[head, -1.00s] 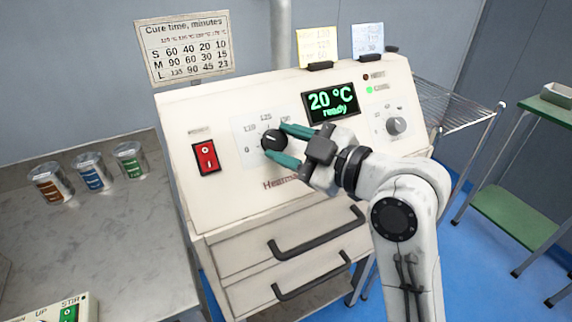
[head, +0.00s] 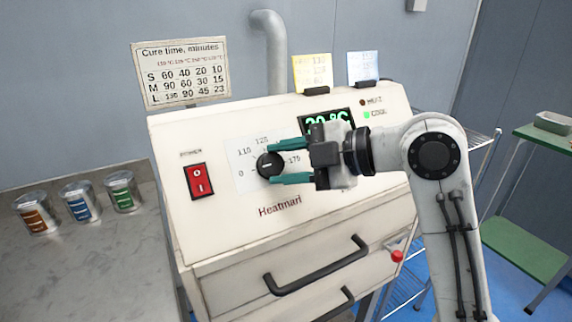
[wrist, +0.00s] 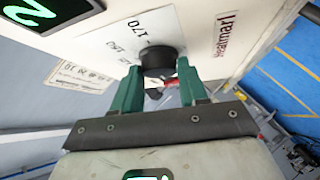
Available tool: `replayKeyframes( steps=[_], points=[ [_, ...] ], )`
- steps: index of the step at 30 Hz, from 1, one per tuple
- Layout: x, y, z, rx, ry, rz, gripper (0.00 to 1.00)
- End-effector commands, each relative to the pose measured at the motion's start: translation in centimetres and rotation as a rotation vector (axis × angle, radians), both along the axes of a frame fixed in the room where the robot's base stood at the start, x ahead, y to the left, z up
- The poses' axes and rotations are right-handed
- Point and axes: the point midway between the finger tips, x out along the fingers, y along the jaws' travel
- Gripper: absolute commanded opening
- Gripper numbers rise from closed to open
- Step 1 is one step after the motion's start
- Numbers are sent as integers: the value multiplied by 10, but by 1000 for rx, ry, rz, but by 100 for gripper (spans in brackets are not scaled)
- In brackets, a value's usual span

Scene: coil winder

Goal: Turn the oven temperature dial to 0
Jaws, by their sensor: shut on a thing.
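The oven temperature dial (head: 267,165) is a black knob on a white scale plate with 0 at its left and 110, 125 and 175 around it. Its white pointer mark points left, roughly toward the 0. My gripper (head: 275,164) comes from the right, its green fingers shut on the dial, one above and one below in the head view. In the wrist view the dial (wrist: 158,62) sits between the two fingertips.
A red power switch (head: 199,181) is left of the dial. The oven's drawer handle (head: 318,266) juts out below, with a red button (head: 397,256) to its right. Several tins stand on the left bench, including a blue-labelled one (head: 80,201). A green-shelved cart (head: 525,250) stands at right.

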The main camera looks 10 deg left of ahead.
Motion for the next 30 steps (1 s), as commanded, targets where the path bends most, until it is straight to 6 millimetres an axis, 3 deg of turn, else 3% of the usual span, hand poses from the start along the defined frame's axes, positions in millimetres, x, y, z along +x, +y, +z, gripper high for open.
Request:
replayKeyframes(
  steps=[12, 13, 18, 21, 30],
  points=[
    [1, -1, 0, -6, -5, 1, 12],
    [1, -1, 0, -6, -5, 1, 45],
    [1, 0, 0, -5, -5, 2, 61],
    [1, 0, 0, -4, -4, 3, 67],
    [-1, -5, 2, -3, -4, 1, 67]
  ],
)
